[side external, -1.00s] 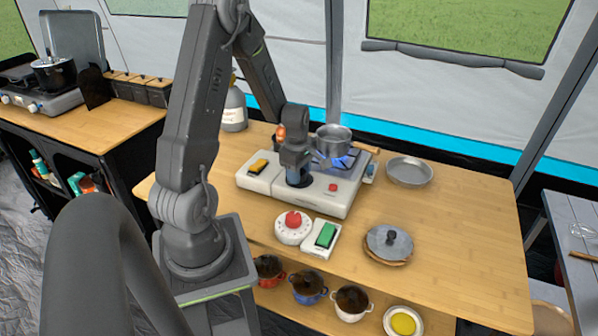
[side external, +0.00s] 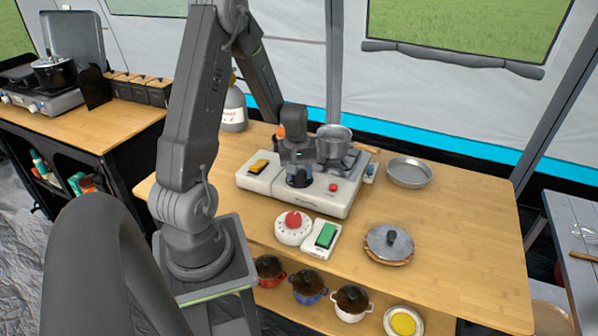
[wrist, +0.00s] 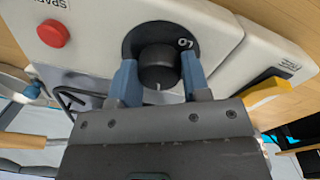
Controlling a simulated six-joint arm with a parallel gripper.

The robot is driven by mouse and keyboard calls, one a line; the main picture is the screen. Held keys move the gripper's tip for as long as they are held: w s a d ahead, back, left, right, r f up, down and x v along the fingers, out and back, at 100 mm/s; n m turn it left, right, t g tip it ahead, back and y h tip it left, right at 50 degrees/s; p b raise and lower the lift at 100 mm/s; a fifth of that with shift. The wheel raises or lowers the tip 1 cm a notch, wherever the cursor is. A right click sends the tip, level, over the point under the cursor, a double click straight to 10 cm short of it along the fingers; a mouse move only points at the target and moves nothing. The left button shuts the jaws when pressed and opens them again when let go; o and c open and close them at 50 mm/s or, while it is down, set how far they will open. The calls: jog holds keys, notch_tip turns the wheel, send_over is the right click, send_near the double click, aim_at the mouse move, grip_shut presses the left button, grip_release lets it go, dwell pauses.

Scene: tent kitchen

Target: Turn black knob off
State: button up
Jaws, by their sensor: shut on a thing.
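The black knob (wrist: 158,75) sits on a black round dial plate on the front of the white stove (side external: 325,205). In the wrist view, a white mark shows on the knob's lower edge. My gripper (wrist: 160,68) has its blue-grey fingers on either side of the knob and is shut on it. In the side view my gripper (side external: 299,172) points down over the dial and mostly hides the knob. A grey pot (side external: 333,142) stands on the burner, and no blue flame shows under it.
A red button (wrist: 53,33) is beside the dial, and a yellow switch (side external: 258,166) is at the stove's left. A red-knobbed dial (side external: 293,228), a green switch (side external: 326,235) and a lidded pan (side external: 389,243) stand in front.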

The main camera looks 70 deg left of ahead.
jog(key=shift+m, duration=1.6)
jog(key=o, duration=0.9)
jog(key=r, duration=1.3)
jog(key=shift+s+a+r, duration=0.25)
jog(key=shift+s+r, duration=0.05)
jog(key=shift+r, duration=0.1)
jog(key=d+r+m+t+y, duration=0.15)
jog(key=d+r+m, duration=0.4)
jog(key=d, duration=0.75)
jog(key=s+d+r+m+t, duration=0.1)
jog(key=s+d+m, duration=0.1)
jog(key=d, duration=0.2)
jog(key=s+d+r+m+t+h, duration=0.1)
jog(key=s+d+m, duration=0.1)
jog(key=d, duration=0.3)
jog(key=s+d+r+m+t, duration=0.1)
jog(key=s+d+r+m, duration=0.1)
jog(key=s+d, duration=0.1)
jog(key=shift+s+d+t, duration=0.25)
jog(key=shift+s+d, duration=0.1)
jog(key=shift+d, duration=0.4)
